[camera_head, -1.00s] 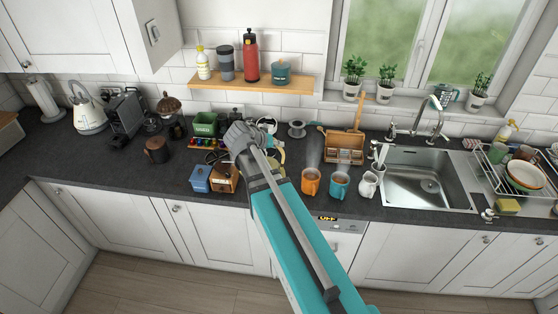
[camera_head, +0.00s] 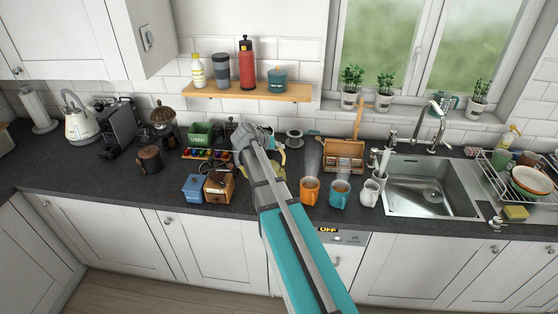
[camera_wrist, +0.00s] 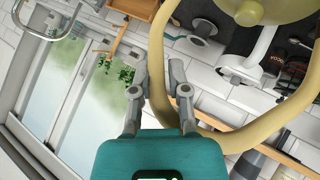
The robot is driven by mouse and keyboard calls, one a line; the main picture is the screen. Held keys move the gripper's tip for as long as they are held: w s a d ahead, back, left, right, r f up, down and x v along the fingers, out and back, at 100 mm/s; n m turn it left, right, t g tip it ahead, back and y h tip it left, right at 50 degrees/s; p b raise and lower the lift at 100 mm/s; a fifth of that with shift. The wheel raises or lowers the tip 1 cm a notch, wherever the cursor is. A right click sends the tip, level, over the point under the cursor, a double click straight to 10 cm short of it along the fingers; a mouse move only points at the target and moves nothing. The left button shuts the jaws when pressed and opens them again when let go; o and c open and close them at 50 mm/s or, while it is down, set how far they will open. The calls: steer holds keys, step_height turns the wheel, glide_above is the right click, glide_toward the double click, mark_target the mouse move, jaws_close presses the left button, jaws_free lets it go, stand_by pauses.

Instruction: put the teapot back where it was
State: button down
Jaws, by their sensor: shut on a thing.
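The teapot (camera_wrist: 250,20) is pale yellow; the wrist view shows its long curved handle and a knobbed part at the top, cut off by the frame edge. My gripper (camera_wrist: 160,75) is shut on the handle, which passes between its two fingers. In the head view, my gripper (camera_head: 246,138) is over the back middle of the worktop. A small yellow part of the teapot (camera_head: 280,158) shows just right of my arm, which hides the rest. I cannot tell whether its base touches the worktop.
A shelf (camera_head: 245,91) hangs behind. The worktop's front left (camera_head: 110,188) is clear.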

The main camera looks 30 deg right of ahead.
mark_target(278, 165)
steer(key=shift+w+d+f+b, duration=0.3)
steer(key=shift+w+f, duration=0.1)
steer(key=shift+f, duration=0.15)
steer(key=shift+w+d+f+b, duration=0.15)
steer(key=shift+w+f+b, duration=0.05)
steer(key=shift+f+b, duration=0.2)
steer(key=shift+w+d+f+b, duration=0.1)
steer(key=shift+w+f+b, duration=0.05)
steer(key=shift+f+b, duration=1.45)
steer(key=shift+b, duration=0.05)
steer(key=c, duration=0.6)
jaws_free()
steer(key=shift+c, duration=0.2)
steer(key=shift+a, duration=0.1)
